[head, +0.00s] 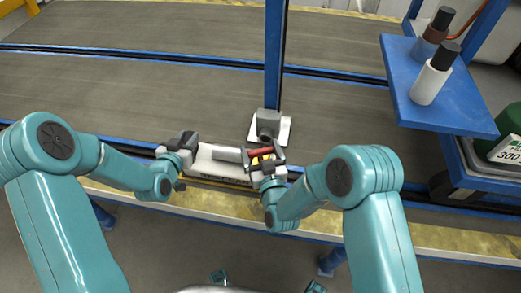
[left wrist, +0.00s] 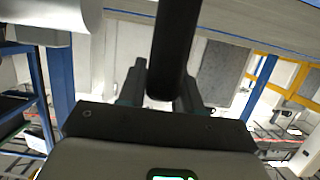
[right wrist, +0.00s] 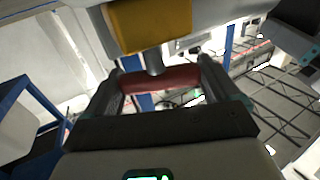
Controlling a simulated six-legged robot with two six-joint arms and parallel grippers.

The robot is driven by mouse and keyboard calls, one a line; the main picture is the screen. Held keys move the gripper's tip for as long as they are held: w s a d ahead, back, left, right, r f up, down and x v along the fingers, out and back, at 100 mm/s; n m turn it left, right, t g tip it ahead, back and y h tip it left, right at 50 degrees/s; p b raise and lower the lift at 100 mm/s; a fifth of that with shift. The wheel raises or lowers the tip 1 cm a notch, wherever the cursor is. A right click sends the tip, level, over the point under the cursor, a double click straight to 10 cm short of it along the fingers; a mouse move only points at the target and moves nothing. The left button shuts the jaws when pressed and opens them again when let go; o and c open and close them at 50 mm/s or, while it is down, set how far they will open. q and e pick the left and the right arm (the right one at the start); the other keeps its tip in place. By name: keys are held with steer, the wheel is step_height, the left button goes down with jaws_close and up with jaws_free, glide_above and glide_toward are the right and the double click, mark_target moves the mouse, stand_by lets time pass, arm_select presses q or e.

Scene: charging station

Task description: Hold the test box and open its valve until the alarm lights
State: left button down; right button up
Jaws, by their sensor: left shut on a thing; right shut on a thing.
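The test box (head: 222,172) is a long white case near the conveyor's front edge, with a grey cylinder (head: 227,154) on top. My left gripper (head: 182,143) is shut at its left end; the left wrist view shows a dark round bar (left wrist: 175,45) between the fingers. My right gripper (head: 266,158) is at its right end, shut on the red valve handle (head: 260,153). The right wrist view shows this red handle (right wrist: 170,80) lying across between the fingers, below a yellow block (right wrist: 150,22). I cannot make out a lit alarm.
A grey fixture on a white plate (head: 284,131) stands just behind the box at a blue post (head: 275,55). The grey belt (head: 130,90) behind the box is clear.

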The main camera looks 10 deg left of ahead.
steer(key=shift+y, duration=0.3)
steer(key=n+g+y, duration=0.5)
steer(key=y, duration=0.1)
steer(key=shift+w+n+g+y, duration=0.1)
steer(key=shift+n+g+y, duration=0.2)
steer(key=shift+n, duration=0.1)
steer(key=shift+n+g+y, duration=0.85)
steer(key=shift+n+g, duration=0.4)
steer(key=shift+g, duration=0.5)
steer(key=shift+n+g+y, duration=0.85)
steer(key=shift+n+g, duration=0.4)
steer(key=shift+g, duration=0.5)
steer(key=o, duration=0.8)
steer(key=v, duration=1.2)
